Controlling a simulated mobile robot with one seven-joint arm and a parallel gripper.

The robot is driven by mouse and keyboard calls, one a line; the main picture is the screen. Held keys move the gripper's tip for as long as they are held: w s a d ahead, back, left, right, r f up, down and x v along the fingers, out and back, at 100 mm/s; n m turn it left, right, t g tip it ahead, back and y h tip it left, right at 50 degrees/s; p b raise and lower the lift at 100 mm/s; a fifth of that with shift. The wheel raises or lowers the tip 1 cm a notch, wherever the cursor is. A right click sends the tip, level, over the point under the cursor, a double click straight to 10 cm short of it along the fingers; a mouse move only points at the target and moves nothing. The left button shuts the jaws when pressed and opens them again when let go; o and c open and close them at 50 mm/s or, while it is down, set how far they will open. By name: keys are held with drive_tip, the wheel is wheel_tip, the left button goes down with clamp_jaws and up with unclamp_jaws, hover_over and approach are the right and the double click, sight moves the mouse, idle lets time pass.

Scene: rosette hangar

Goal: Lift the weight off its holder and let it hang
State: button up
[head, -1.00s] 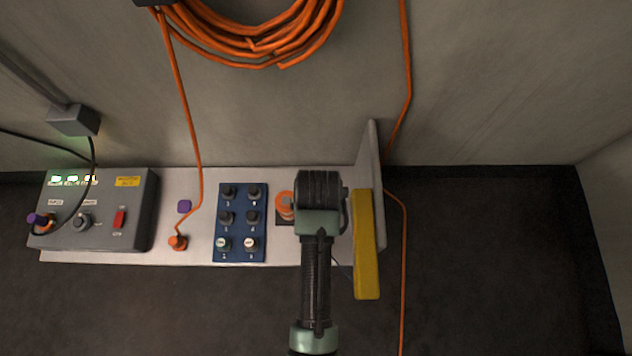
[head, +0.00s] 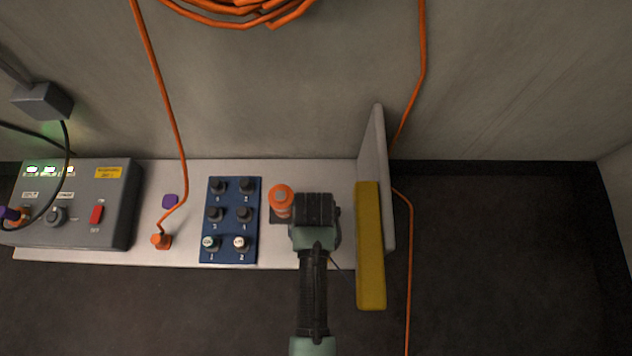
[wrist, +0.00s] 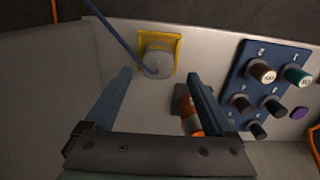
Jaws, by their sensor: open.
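In the wrist view a grey cylindrical weight (wrist: 158,62) sits in a square yellow holder (wrist: 174,42) on the pale bench. A thin blue cord (wrist: 122,35) runs from it toward the upper left. My gripper (wrist: 160,76) is open and empty. Its two fingers stand apart, and the weight shows beyond and between their tips, with no visible contact. In the head view my gripper (head: 316,212) points down over the bench, and its fingers are hidden.
An orange knob (head: 281,198) on a dark base stands close beside my gripper; it also shows by the right finger (wrist: 192,122). A blue button panel (head: 231,221) lies farther left. An upright panel (head: 376,140) and yellow bar (head: 370,245) stand close at right.

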drive_tip(key=f+b, duration=0.4)
drive_tip(key=f, duration=0.1)
drive_tip(key=shift+s+d, duration=0.15)
drive_tip(key=shift+s, duration=0.1)
drive_tip(key=shift+r, duration=0.1)
clamp_jaws()
